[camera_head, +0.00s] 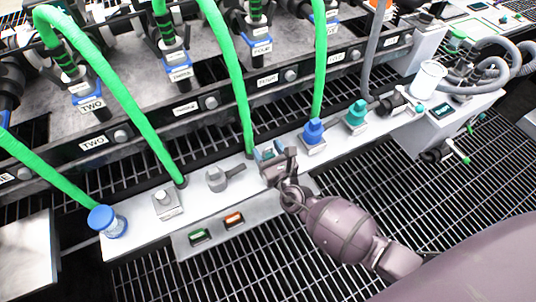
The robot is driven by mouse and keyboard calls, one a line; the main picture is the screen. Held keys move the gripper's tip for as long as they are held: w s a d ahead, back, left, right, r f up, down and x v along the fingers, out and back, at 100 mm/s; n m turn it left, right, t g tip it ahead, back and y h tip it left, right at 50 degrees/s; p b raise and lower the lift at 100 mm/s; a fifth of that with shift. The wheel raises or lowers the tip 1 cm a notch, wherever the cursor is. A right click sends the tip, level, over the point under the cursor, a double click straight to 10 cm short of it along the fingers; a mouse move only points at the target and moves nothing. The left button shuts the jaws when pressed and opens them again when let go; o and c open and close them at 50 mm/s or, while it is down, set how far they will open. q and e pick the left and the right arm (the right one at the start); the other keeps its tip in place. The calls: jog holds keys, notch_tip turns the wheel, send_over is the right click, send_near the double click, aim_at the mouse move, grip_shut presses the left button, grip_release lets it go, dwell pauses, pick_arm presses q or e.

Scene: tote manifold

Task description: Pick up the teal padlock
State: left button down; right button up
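A teal block-shaped object (357,112), which looks like the teal padlock, stands on a small pale plate on the light ledge, right of centre. My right gripper (268,156) is over the ledge to its left, well apart from it, with a blue object (313,130) standing between them. A bluish patch shows at the gripper's fingers; I cannot tell whether it is part of the gripper or something held. The finger gap is too small to read. My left gripper is not in view.
Green hoses (234,75) come down to the ledge from the manifold behind. A blue round cap (106,220), a grey fitting (223,177) and a white cup (429,78) stand along the ledge. Grey hoses (490,80) curl at the right. Dark grating (420,200) lies in front.

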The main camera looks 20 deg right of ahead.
jog(key=c, duration=0.8)
